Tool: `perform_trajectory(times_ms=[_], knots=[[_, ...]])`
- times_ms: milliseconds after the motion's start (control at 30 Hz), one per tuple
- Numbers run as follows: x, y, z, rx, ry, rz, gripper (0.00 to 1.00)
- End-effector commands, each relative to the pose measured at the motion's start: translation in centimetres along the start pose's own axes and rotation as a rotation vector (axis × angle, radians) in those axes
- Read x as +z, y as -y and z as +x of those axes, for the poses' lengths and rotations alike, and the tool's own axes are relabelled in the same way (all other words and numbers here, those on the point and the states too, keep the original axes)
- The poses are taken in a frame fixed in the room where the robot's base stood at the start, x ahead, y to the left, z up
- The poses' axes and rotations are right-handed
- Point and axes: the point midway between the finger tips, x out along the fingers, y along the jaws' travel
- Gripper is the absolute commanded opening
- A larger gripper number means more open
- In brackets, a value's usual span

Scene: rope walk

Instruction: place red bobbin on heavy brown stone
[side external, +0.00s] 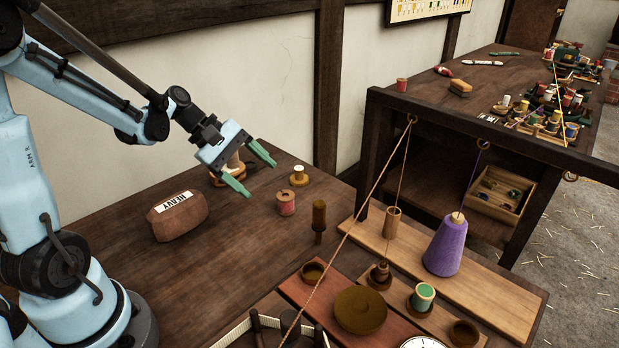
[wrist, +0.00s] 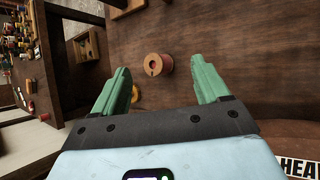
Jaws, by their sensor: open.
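The red bobbin (side external: 286,203), a wooden spool with faded red thread, stands upright on the dark table. In the wrist view the red bobbin (wrist: 165,66) appears between and just beyond my fingertips, with nothing gripped. My gripper (side external: 261,179) is open, its green fingers spread above the table, to the left of and above the bobbin in the side view. The heavy brown stone (side external: 177,215), a rounded block labelled HEAVY, rests on the table to the left of my gripper. Its label (wrist: 300,166) is cut off at the lower right in the wrist view.
Another spool on a wooden base (side external: 233,165) is partly hidden behind my gripper. The table between stone and bobbin looks clear.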

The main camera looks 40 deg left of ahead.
Motion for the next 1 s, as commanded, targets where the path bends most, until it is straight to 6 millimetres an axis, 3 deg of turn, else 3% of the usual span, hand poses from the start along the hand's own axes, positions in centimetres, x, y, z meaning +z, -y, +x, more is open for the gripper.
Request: perform_trajectory(times_ms=[200,467,667,1000], knots=[[-4.6,0.2,-0.6,0.081,0.204,-0.389,0.75],[-7.8,1.8,-1.6,0.124,0.398,-0.656,0.75],[-8.1,2.1,-1.2,0.126,0.442,-0.705,0.75],[-6.2,0.7,3.5,0.124,0.441,-0.704,0.75]])
